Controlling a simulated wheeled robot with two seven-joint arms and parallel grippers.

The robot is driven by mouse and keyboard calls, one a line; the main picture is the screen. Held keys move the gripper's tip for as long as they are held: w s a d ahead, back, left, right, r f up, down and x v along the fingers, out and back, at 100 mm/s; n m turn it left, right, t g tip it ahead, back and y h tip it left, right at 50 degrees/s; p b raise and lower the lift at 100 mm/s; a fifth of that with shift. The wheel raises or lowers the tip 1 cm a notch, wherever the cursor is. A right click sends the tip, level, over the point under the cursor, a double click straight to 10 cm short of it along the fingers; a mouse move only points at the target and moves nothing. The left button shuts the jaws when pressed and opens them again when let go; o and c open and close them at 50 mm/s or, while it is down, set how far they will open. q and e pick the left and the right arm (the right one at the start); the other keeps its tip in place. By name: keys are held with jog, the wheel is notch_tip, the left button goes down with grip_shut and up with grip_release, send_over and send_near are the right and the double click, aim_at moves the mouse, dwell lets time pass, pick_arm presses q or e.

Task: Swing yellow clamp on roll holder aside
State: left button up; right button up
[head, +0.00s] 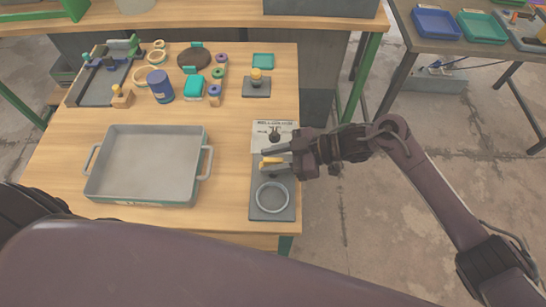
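A yellow bar-like part (269,161), seemingly the clamp, shows at the middle of a grey device (260,208) near the table's right edge. The device has a white upright panel (286,127) at its back and a light ring (272,197) on its front plate. My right gripper (275,155) reaches in from the right over the device, with its fingers at the yellow part. I cannot tell whether they touch it or are closed on it. The gripper hides part of the device's middle. My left gripper is out of view.
A large grey tray (150,200) with handles stands left of the device. Behind it are a blue jar (160,86), several rings and rollers, and a small yellow-knobbed block (257,86). A second table (420,45) with coloured trays stands at the right. My own arm covers the foreground.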

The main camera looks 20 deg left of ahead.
aim_at(278, 159)
jog(key=b+v, duration=0.1)
jog(key=v, duration=0.6)
jog(key=shift+f+b, duration=0.1)
jog(key=shift+b, duration=0.25)
jog(key=shift+w+d+r, duration=0.1)
jog(key=shift+d+r, duration=0.15)
jog(key=shift+d, duration=0.1)
